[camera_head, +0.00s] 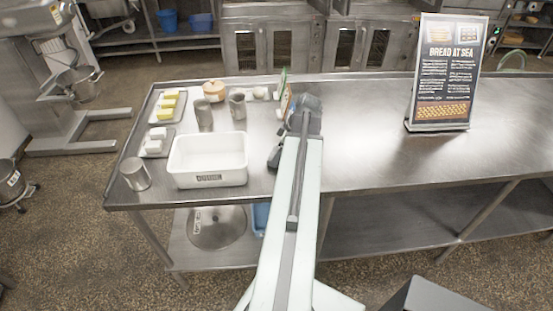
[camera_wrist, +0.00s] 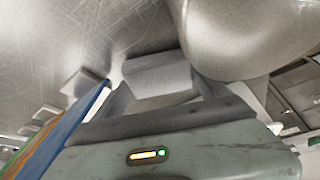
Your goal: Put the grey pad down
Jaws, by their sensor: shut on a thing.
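In the wrist view, the grey pad (camera_wrist: 158,76) is a pale grey block between the two dark fingers of my gripper (camera_wrist: 160,92), which is shut on it. In the head view, my gripper (camera_head: 292,108) is over the steel counter (camera_head: 350,140), right of the white tub. There my own arm hides much of the gripper, and I cannot make out the pad. I cannot tell whether the pad touches the counter.
A white tub (camera_head: 208,160), metal jugs (camera_head: 237,106), small trays of blocks (camera_head: 167,107) and a steel cup (camera_head: 135,174) crowd the left. Upright coloured boards (camera_head: 284,92) stand close beside my gripper. A sign (camera_head: 446,70) stands right; the counter between is clear.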

